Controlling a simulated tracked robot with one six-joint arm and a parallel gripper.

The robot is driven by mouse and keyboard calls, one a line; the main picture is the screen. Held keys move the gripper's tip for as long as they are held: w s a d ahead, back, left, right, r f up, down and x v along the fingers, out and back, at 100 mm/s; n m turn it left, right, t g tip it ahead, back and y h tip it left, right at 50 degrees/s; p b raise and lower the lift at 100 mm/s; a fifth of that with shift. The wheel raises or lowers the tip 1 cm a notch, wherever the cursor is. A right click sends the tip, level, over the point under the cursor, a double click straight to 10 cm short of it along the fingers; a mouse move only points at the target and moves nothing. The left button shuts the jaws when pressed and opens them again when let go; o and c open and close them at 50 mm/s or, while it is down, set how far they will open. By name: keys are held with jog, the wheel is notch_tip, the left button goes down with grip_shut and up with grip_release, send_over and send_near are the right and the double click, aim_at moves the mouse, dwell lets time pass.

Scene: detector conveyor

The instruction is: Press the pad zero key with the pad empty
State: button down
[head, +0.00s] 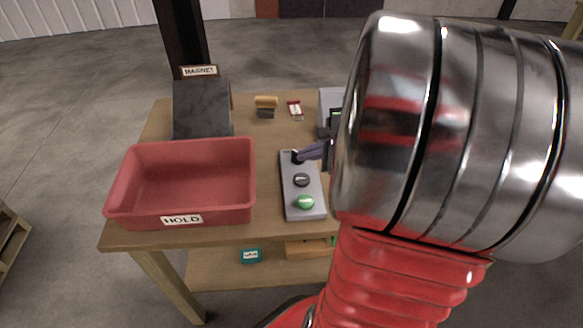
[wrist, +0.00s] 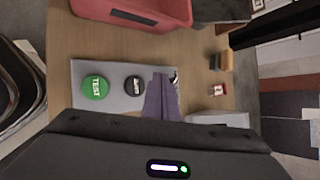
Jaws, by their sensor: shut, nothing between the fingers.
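A grey key panel (head: 290,200) lies on the wooden table with a green key (head: 305,202) at the near end and a dark key (head: 301,180) in the middle. A third, black key (head: 296,156) sits at the far end. My gripper (head: 303,155) is shut and empty, its purple fingers at the far key; I cannot tell whether they touch it. In the wrist view the green key (wrist: 95,87) reads TEST, the dark key's (wrist: 134,85) label is unclear, and the fingers (wrist: 160,82) largely hide the far key. I cannot make out the pad.
A red HOLD bin (head: 180,185) stands left of the panel. A tan-and-grey item (head: 266,106) and a red-and-white tag (head: 295,110) lie farther back. My arm hides the table's right side.

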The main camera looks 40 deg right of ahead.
aim_at(305, 181)
jog(key=shift+f, duration=2.9)
jog(key=shift+w+f, duration=0.1)
jog(key=shift+f, duration=0.7)
dwell(0.6)
jog(key=shift+r, duration=0.85)
jog(key=shift+r, duration=0.1)
jog(key=shift+r, duration=2.4)
